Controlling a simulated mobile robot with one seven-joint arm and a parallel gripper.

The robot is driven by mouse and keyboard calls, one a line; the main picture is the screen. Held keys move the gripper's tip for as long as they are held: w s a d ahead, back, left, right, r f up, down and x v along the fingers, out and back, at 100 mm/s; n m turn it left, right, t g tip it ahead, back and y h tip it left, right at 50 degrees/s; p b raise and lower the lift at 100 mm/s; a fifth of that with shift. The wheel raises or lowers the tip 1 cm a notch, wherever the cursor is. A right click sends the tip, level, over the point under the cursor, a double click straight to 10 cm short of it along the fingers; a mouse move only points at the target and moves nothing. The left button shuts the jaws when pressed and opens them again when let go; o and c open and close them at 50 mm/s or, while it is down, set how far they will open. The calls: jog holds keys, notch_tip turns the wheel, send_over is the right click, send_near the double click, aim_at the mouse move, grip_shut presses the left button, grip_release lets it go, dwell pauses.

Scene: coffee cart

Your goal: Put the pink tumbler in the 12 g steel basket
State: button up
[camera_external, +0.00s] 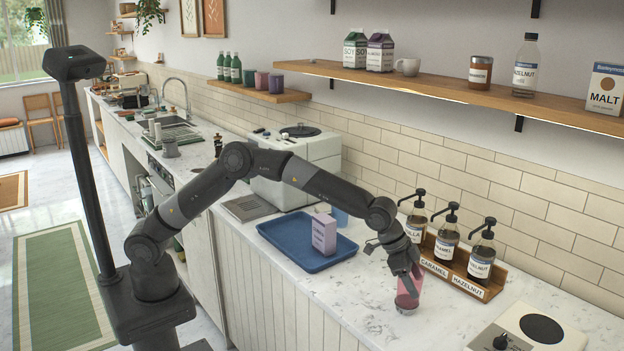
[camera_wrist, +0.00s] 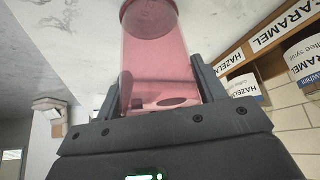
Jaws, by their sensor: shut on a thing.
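The pink tumbler (camera_external: 407,297) is translucent and stands over the counter to the left of the syrup rack, low down near its surface. My gripper (camera_external: 408,280) reaches down from above and is shut on it. In the wrist view the pink tumbler (camera_wrist: 158,62) lies between the two fingers of my gripper (camera_wrist: 158,85), its darker end pointing away from the palm. A small greyish patch shows at the tumbler's lower end; I cannot tell whether it is its base or something beneath. I cannot make out a steel basket marked 12 g in either view.
A wooden rack (camera_external: 463,275) with several labelled syrup pump bottles stands close to the right of my gripper. A blue tray (camera_external: 283,236) with a lilac carton (camera_external: 323,232) lies further left. A white scale or hotplate (camera_external: 540,330) is at the front right. Marble counter is bare between.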

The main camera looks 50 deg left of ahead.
jog(key=o, duration=1.1)
jog(key=shift+f, duration=0.1)
jog(key=shift+o, duration=0.2)
jog(key=shift+a+r, duration=0.1)
jog(key=shift+r, duration=0.35)
jog(key=v, duration=1.1)
jog(key=s+a+r+n+t+y, duration=0.1)
jog(key=s+a+r+n, duration=0.15)
jog(key=a, duration=0.95)
jog(key=s+a+r+n+y, duration=0.1)
jog(key=a+r+y, duration=0.15)
jog(key=a, duration=0.95)
jog(key=s+a+r+n+t, duration=0.1)
jog(key=s+a+r+n, duration=0.15)
jog(key=a, duration=0.95)
jog(key=s+a+f+n, duration=0.2)
jog(key=s+a+f, duration=0.1)
jog(key=s+a, duration=0.6)
jog(key=s+a+f+n+y, duration=0.1)
jog(key=s+a+f+n, duration=0.2)
jog(key=s+a, duration=0.6)
jog(key=a, duration=0.3)
jog(key=shift+s, duration=0.3)
